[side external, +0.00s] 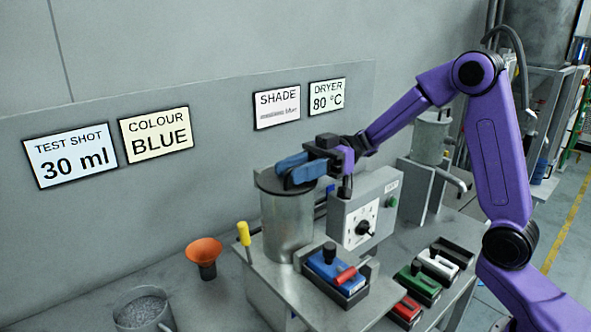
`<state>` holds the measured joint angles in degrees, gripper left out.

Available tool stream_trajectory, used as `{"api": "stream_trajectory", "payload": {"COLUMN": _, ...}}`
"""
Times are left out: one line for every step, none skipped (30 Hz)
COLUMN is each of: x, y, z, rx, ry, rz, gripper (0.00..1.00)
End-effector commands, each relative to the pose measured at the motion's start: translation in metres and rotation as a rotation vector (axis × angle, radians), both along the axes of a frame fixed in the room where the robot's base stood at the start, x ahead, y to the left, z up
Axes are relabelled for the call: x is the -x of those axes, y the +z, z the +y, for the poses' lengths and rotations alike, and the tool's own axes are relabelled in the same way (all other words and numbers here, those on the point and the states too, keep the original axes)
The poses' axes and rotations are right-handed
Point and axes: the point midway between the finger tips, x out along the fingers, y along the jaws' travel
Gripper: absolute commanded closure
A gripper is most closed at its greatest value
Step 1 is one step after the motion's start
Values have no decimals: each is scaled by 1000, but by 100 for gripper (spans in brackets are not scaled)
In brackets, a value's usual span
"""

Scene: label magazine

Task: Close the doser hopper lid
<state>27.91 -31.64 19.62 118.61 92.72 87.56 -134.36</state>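The doser hopper (288,228) is a grey metal cylinder standing upright on the doser, left of a grey control box. My gripper (292,175) has blue fingers and lies level, right over the hopper's top, reaching in from the right. The two fingers show a narrow dark gap between them. The fingers cover much of the hopper's top, and a dark grey round surface shows around them. I cannot tell whether this is the lid lying on the rim or the hopper's inside, nor whether the fingers hold or touch anything.
The control box (350,218) with a dial stands close right of the hopper. A blue magazine (333,272) sits in front, with green, white and red ones (417,283) to the right. A yellow-handled lever (243,234), an orange funnel (204,254) and a pellet pot (143,309) are left.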

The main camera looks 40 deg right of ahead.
Motion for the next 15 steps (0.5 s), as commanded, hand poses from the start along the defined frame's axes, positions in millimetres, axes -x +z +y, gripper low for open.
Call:
{"api": "stream_trajectory", "payload": {"x": -1, "y": 0, "z": -5, "rx": 0, "ry": -3, "rz": 0, "gripper": 64}}
{"api": "stream_trajectory", "payload": {"x": -1, "y": 0, "z": -8, "rx": 0, "ry": -4, "rz": 0, "gripper": 64}}
{"api": "stream_trajectory", "payload": {"x": -1, "y": 0, "z": -14, "rx": 0, "ry": -5, "rz": 0, "gripper": 64}}
{"api": "stream_trajectory", "payload": {"x": -1, "y": 0, "z": -18, "rx": -1, "ry": -6, "rz": 0, "gripper": 64}}
{"api": "stream_trajectory", "payload": {"x": -1, "y": 0, "z": -24, "rx": -1, "ry": -7, "rz": 0, "gripper": 64}}
{"api": "stream_trajectory", "payload": {"x": -1, "y": 0, "z": -31, "rx": 0, "ry": -6, "rz": 0, "gripper": 64}}
{"api": "stream_trajectory", "payload": {"x": -1, "y": 0, "z": -37, "rx": -1, "ry": -7, "rz": 0, "gripper": 64}}
{"api": "stream_trajectory", "payload": {"x": -2, "y": 0, "z": -44, "rx": 1, "ry": -8, "rz": -1, "gripper": 64}}
{"api": "stream_trajectory", "payload": {"x": -1, "y": 0, "z": -52, "rx": -1, "ry": -7, "rz": -1, "gripper": 64}}
{"api": "stream_trajectory", "payload": {"x": -1, "y": 0, "z": -59, "rx": 0, "ry": -7, "rz": -1, "gripper": 64}}
{"api": "stream_trajectory", "payload": {"x": -1, "y": 0, "z": -65, "rx": 1, "ry": -8, "rz": -1, "gripper": 64}}
{"api": "stream_trajectory", "payload": {"x": -1, "y": 0, "z": -74, "rx": -1, "ry": -7, "rz": -1, "gripper": 64}}
{"api": "stream_trajectory", "payload": {"x": -1, "y": 0, "z": -80, "rx": 0, "ry": -7, "rz": 0, "gripper": 64}}
{"api": "stream_trajectory", "payload": {"x": -1, "y": 0, "z": -87, "rx": -1, "ry": -7, "rz": 1, "gripper": 64}}
{"api": "stream_trajectory", "payload": {"x": -1, "y": 0, "z": -95, "rx": 0, "ry": -7, "rz": 1, "gripper": 64}}
